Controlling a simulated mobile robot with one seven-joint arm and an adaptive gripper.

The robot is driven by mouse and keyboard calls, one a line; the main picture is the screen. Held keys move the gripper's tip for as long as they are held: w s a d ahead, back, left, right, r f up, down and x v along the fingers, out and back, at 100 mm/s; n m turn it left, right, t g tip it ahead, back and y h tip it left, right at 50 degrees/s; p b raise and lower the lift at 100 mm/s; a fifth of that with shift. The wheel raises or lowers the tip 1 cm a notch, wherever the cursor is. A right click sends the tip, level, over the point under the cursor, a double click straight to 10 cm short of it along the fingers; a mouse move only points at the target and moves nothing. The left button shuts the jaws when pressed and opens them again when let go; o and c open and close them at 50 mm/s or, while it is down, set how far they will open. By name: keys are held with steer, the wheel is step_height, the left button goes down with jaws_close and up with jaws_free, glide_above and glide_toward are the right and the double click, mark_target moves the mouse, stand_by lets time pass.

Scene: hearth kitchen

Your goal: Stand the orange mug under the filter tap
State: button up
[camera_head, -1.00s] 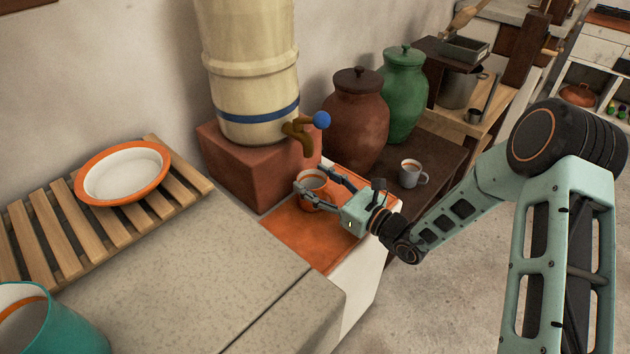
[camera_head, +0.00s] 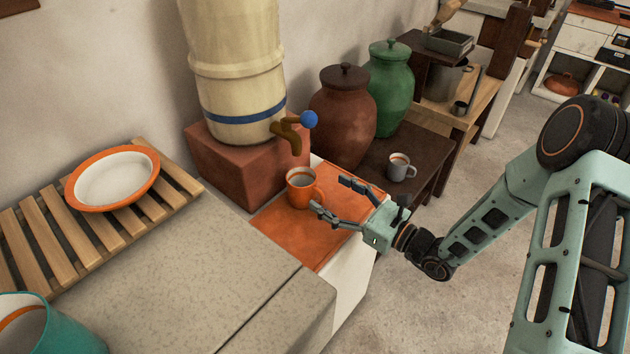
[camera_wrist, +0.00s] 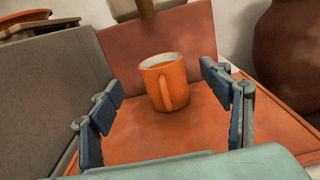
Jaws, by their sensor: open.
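The orange mug (camera_head: 300,188) stands upright on the orange tiled top (camera_head: 327,238), close to the front of the reddish block. It has a pale inside, and its handle points toward my gripper. The filter tap (camera_head: 289,132) is brass with a blue knob and sticks out from the cream filter (camera_head: 235,80) above the mug's area. In the wrist view the mug (camera_wrist: 163,84) is ahead between the fingers, with the spout above and behind it.
A brown lidded jar (camera_head: 343,115), a green jar (camera_head: 389,85) and a grey mug (camera_head: 400,167) stand to the right on a dark table. A slatted rack (camera_head: 30,238) with an orange-rimmed dish (camera_head: 115,180) is at left. A teal vessel (camera_head: 65,330) is at lower left.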

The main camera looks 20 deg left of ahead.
steer(key=shift+v, duration=1.65)
